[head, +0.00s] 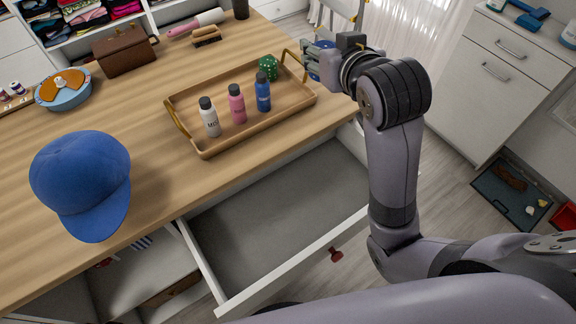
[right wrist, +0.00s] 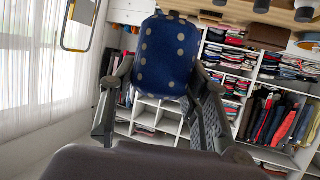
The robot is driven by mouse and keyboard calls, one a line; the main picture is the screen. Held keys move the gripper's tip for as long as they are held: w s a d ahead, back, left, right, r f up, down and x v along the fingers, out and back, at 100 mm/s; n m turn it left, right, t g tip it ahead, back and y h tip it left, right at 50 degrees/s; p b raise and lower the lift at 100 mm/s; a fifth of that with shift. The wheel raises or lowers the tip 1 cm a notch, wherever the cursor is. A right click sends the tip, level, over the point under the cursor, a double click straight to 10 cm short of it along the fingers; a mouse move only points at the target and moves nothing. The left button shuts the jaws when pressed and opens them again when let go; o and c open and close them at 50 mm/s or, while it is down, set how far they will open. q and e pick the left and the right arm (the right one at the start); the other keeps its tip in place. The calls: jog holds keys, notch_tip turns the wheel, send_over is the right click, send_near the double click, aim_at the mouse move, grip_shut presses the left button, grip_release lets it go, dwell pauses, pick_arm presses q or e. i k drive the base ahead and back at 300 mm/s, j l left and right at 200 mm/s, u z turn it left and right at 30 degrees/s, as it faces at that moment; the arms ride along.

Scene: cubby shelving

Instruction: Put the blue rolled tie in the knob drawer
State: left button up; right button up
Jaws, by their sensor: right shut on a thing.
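The blue rolled tie (right wrist: 168,55) with pale dots is between the fingers of my right gripper (right wrist: 160,95) in the right wrist view. In the head view my right gripper (head: 322,62) is shut on it, beyond the right end of the tray, and mostly hides the tie. The knob drawer (head: 262,205) is pulled open below the table edge. It has a red knob (head: 336,255) on its white front, and its visible grey floor is bare. My left gripper is not in view.
A wooden tray (head: 205,152) on the table holds white, pink and blue bottles and a green dotted roll (head: 268,67). A blue cap (head: 80,180) lies at the left, near a brown bag (head: 124,54) and a blue bowl (head: 65,97). A white cabinet (head: 480,90) stands at right.

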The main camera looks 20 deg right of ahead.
aim_at(270, 241)
jog(key=l+u, duration=0.25)
jog(key=u, duration=0.25)
jog(key=l+u, duration=0.3)
jog(key=u, duration=0.2)
jog(key=k+l+u, duration=0.15)
jog(key=u, duration=0.35)
jog(key=k+l+u, duration=0.2)
jog(key=k+l, duration=0.3)
jog(key=l, duration=0.15)
jog(key=k+l+u, duration=0.15)
jog(key=k+l, duration=0.35)
jog(key=l, duration=0.15)
